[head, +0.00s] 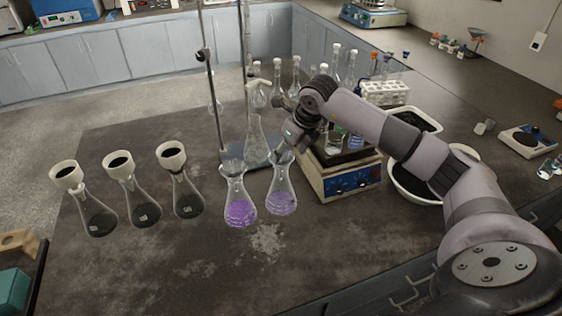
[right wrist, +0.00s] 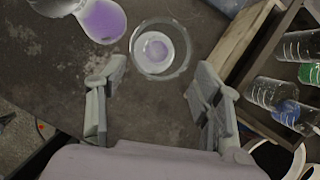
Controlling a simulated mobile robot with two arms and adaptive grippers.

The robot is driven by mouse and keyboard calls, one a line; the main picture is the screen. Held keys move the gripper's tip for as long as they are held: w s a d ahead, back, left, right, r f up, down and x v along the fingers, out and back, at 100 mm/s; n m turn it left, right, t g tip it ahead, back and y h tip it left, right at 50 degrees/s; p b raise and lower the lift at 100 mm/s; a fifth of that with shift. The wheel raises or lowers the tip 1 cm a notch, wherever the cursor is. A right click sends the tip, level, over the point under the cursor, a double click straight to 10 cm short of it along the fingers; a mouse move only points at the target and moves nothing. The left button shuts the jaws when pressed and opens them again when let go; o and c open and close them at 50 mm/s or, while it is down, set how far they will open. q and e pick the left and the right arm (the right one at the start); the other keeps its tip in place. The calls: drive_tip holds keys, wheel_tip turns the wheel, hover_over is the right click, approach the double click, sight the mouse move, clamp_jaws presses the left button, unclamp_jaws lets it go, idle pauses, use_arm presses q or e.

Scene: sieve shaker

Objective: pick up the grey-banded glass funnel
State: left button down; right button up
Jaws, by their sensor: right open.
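Two clear conical flasks with purple contents stand side by side on the dark bench, the left flask (head: 240,207) and the right flask (head: 281,198). A clear glass funnel (head: 281,158) with a greyish rim sits in the neck of the right flask. The left flask has a similar clear top piece (head: 232,167). I cannot clearly tell the band colours. My right gripper (head: 287,143) is just above the right flask's funnel, open and empty. In the right wrist view the round funnel rim (right wrist: 134,48) lies just beyond the two spread fingertips (right wrist: 160,74). My left gripper is not in view.
Several dark-filled flasks with white funnels (head: 118,163) stand at the left. A retort stand (head: 211,95) rises behind the purple flasks. A hotplate-like device (head: 345,184) carrying glassware is close on the right, with a white basin (head: 408,192) beyond. The bench front is clear.

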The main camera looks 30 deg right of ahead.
sight(281, 167)
drive_tip(key=shift+w+a+f, duration=0.1)
drive_tip(key=shift+w+f, duration=0.2)
drive_tip(key=shift+f, duration=0.35)
drive_tip(key=shift+w+f, duration=0.2)
drive_tip(key=shift+f, duration=0.4)
drive_tip(key=p+x, duration=0.1)
drive_tip(key=x, duration=0.4)
drive_tip(key=shift+w+f+p, duration=0.2)
drive_tip(key=shift+f+p, duration=0.15)
drive_tip(key=shift+p, duration=0.05)
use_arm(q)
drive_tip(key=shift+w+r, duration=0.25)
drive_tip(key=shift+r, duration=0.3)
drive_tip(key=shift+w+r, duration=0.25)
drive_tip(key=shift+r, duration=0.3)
use_arm(e)
drive_tip(key=shift+s, duration=0.1)
drive_tip(key=shift+c, duration=0.4)
drive_tip(key=c, duration=1)
